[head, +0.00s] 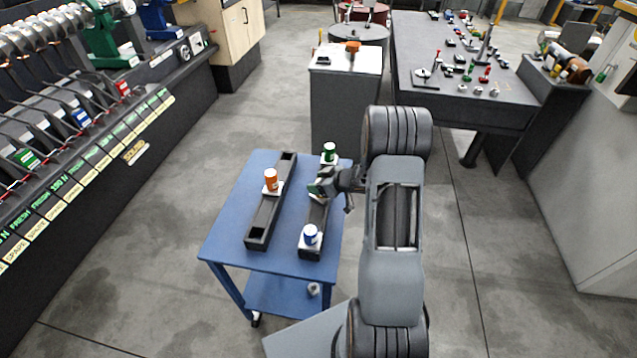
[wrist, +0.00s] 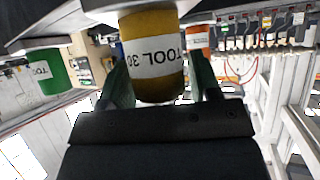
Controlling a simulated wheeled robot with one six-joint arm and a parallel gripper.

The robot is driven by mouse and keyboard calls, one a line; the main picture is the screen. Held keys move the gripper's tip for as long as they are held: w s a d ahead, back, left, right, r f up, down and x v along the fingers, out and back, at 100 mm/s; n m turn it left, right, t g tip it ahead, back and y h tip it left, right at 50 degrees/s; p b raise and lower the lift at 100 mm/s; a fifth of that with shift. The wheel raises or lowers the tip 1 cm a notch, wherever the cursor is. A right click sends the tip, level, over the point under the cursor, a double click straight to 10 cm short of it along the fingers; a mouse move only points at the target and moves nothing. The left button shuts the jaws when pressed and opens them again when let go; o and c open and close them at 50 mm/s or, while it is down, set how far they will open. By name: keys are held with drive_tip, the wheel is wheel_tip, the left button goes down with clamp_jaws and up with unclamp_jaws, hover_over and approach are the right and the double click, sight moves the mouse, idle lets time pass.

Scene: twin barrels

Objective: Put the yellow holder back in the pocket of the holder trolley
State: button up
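The yellow holder (wrist: 155,60), labelled TOOL 30, stands between my gripper's two green fingers in the wrist view, one finger against each side. My gripper (head: 319,189) is over the right black rail (head: 319,215) of the blue holder trolley (head: 230,220), between the green and blue holders. The gripper hides the yellow holder in the head view. The holder's wide flange (wrist: 140,5) is at the top edge of the wrist view, which appears upside down. I cannot tell whether it sits fully in a pocket.
A green holder (head: 329,152) and a blue holder (head: 310,235) stand on the right rail. An orange holder (head: 271,180) stands on the left rail (head: 262,222). A grey cabinet (head: 344,110) is behind the trolley. Tool racks (head: 110,150) line the left.

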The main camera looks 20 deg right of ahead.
drive_tip(key=shift+o, duration=1.4)
drive_tip(key=shift+f, duration=0.1)
drive_tip(key=v, duration=1.4)
drive_tip(key=shift+w, duration=0.1)
